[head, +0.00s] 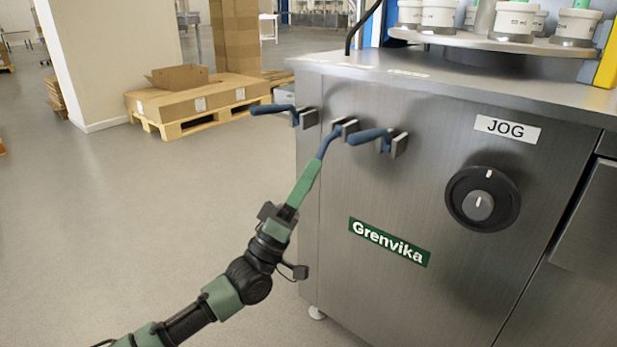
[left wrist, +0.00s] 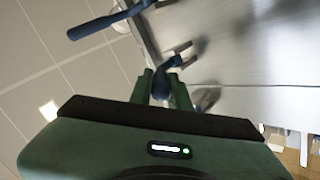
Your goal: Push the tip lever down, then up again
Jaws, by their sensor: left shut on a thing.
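Three blue-handled levers stick out of the steel cabinet's side in the head view: a left lever (head: 271,109), a middle lever (head: 329,139) and a right lever (head: 369,136). I cannot read which is the tip lever. My left gripper (head: 313,169), green, is shut on the middle lever, which slopes down from its bracket while the other two stand roughly level. In the left wrist view the gripper's fingers (left wrist: 163,88) sit on either side of the lever's blue handle (left wrist: 163,75). My right gripper is not in view.
The cabinet (head: 420,200) carries a black knob (head: 483,198), a JOG label (head: 507,130) and a green Grenvika plate (head: 389,242). White cups stand on a round table (head: 480,45) above. Another lever (left wrist: 105,21) is close by in the wrist view.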

